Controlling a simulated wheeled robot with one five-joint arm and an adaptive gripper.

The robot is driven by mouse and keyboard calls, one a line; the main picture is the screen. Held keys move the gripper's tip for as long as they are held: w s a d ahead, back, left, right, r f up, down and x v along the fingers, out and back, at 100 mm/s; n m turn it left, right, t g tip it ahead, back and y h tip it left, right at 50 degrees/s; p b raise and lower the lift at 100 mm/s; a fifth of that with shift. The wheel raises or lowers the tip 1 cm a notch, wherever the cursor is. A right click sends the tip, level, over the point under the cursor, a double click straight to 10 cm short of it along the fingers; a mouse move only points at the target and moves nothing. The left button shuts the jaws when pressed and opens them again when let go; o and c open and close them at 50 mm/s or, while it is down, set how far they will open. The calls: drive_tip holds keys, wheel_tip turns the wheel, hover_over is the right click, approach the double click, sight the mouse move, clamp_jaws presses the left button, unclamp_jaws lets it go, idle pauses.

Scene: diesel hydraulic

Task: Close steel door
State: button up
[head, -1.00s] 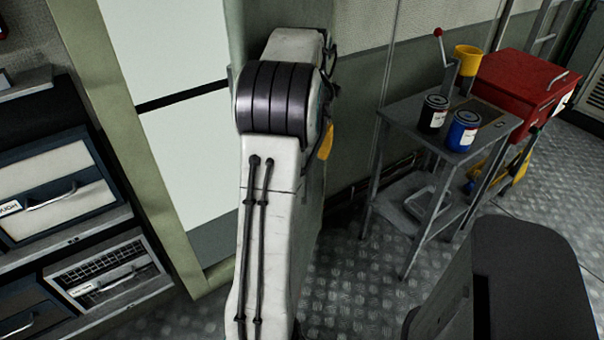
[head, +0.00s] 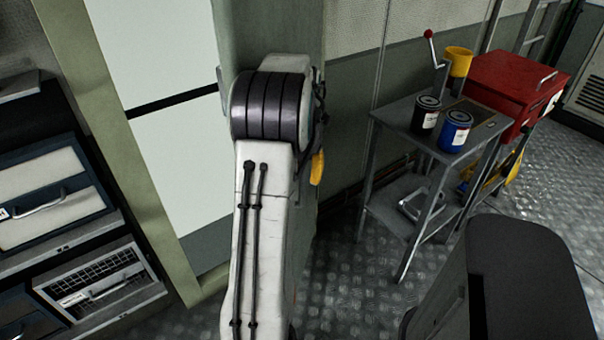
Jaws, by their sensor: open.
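A grey-green upright panel (head: 268,35), which looks like the steel door, stands behind my arm at top centre. To its left is an olive frame (head: 112,130) around pale panels (head: 170,150) crossed by a black bar. I cannot tell how far the door stands open. My white arm, with its black ribbed joint, covers the lower middle of the panel. A small yellow-orange part shows just right of the joint; I cannot tell what it belongs to. My gripper is hidden behind the arm, so contact with the door cannot be seen.
A metal table (head: 400,110) with a black can (head: 426,115), a blue can (head: 455,131) and a yellow cup (head: 459,61) stands right. A red toolbox (head: 515,85) is behind it. Drawers (head: 50,205) line the left. Patterned metal floor (head: 350,275) is clear at centre.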

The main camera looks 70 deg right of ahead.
clamp_jaws()
idle(0.3)
drive_tip(key=shift+w, duration=0.1)
